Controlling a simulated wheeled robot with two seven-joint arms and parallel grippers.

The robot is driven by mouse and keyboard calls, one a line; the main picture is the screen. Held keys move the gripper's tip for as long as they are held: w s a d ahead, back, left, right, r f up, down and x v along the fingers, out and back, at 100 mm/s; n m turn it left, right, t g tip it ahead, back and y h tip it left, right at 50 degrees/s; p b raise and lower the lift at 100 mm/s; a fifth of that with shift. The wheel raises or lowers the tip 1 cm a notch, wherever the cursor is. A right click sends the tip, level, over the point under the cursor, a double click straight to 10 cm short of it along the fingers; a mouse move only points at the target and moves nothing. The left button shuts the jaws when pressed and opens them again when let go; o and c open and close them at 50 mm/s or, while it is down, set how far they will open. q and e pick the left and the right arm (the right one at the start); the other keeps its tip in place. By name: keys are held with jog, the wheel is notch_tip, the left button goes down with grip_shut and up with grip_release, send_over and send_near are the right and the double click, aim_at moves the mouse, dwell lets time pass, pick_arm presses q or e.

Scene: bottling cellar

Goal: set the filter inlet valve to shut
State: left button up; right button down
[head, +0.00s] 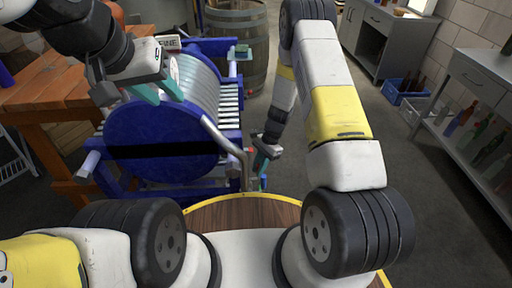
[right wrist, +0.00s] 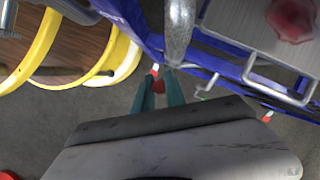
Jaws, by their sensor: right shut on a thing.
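The blue plate filter (head: 160,145), with its stack of pale plates, stands at centre left in the head view. A grey metal pipe (head: 228,143) curves down its right side and also shows in the right wrist view (right wrist: 179,35). My right gripper (head: 260,166) is low beside this pipe. In the right wrist view its teal fingers (right wrist: 160,93) are shut on a small red part (right wrist: 158,86), apparently the inlet valve handle, just below the pipe's end. The handle is mostly hidden, so its setting cannot be read. My left gripper (head: 160,92) is open and empty above the filter's front plate.
A wooden bench (head: 45,95) stands left, a barrel (head: 238,35) behind. Bottles fill a shelf unit (head: 480,85) at right.

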jog(key=shift+r, duration=0.1)
dwell(0.7)
jog(key=shift+s+f+n+t, duration=0.2)
jog(key=shift+s+t, duration=0.4)
jog(key=shift+t, duration=0.45)
jog(key=shift+s+f+n+t, duration=0.2)
jog(key=shift+s+t, duration=0.45)
jog(key=shift+t, duration=0.45)
jog(key=shift+s+f+n+t, duration=0.1)
jog(key=shift+s+f+t, duration=0.1)
jog(key=shift+s+t, duration=0.65)
jog(key=shift+w+t, duration=0.2)
jog(key=shift+t, duration=0.2)
jog(key=c, duration=1.4)
grip_release()
jog(key=shift+f, duration=0.1)
